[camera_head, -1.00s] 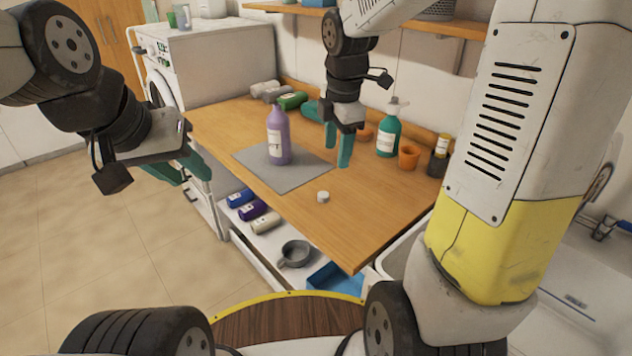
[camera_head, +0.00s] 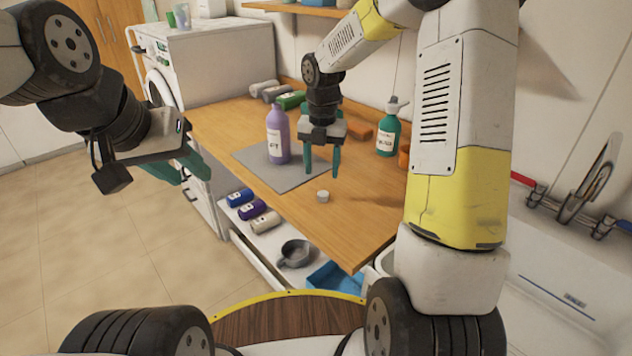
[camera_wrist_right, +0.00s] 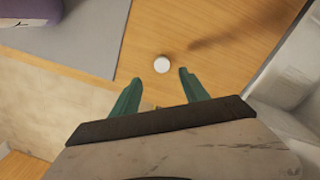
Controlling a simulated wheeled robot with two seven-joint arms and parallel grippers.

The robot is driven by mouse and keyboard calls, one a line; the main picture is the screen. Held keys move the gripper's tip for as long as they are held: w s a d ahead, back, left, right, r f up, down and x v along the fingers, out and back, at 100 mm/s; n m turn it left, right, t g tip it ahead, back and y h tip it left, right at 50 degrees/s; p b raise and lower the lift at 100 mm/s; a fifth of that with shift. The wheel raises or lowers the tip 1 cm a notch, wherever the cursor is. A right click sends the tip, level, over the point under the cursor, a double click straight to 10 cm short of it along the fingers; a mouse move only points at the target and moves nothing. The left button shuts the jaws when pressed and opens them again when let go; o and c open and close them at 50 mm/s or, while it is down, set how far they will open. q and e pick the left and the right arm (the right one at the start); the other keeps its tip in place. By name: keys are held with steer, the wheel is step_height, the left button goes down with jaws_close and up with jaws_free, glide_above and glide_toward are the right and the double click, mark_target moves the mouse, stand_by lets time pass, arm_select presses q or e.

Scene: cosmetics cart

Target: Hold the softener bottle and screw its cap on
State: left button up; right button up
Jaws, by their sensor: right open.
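The purple softener bottle (camera_head: 278,136) stands upright on the grey mat (camera_head: 262,176); a bit of it shows at the top left of the right wrist view (camera_wrist_right: 30,12). The white cap (camera_head: 323,196) lies on the bare wood near the counter's front edge, right of the mat. My right gripper (camera_head: 321,174) is open and empty, pointing down above the counter behind the cap. In the right wrist view the cap (camera_wrist_right: 162,65) shows just beyond and between the open fingertips (camera_wrist_right: 158,82). My left gripper (camera_head: 205,172) is left of the counter, apart from the bottle, its fingers apart and empty.
A green spray bottle (camera_head: 387,134) and an orange cup (camera_head: 404,156) stand at the counter's back right. Several bottles lie at the back left. A lower shelf holds bottles, a grey pot (camera_head: 296,253) and a blue tray (camera_head: 335,277). A sink is at right.

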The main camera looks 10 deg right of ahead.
mark_target(322, 194)
steer(key=shift+f, duration=1.25)
step_height(322, 194, down, 5)
steer(key=shift+s+d+f, duration=0.1)
steer(key=shift+s, duration=0.05)
steer(key=shift+c, duration=0.4)
jaws_close()
